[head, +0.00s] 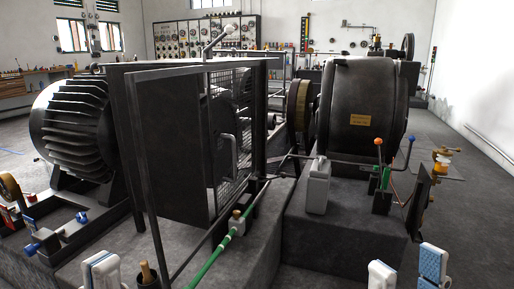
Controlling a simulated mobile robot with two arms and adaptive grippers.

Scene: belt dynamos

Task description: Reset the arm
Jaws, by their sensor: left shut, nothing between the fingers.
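My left gripper (101,268) is at the bottom left edge of the head view, white with blue trim. Its fingers are together with nothing between them, and it is apart from the machines. My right gripper (408,262) is at the bottom right. Its two white and blue fingers stand well apart, with nothing seen between them. Both arms behind the grippers are out of the frame.
A finned black motor (75,130) stands left of a dark framed guard with mesh (235,110). A large dynamo drum (362,110) is at the right on a concrete plinth (345,235). A green rod (225,238) slants across the front. Grey floor is clear at far right.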

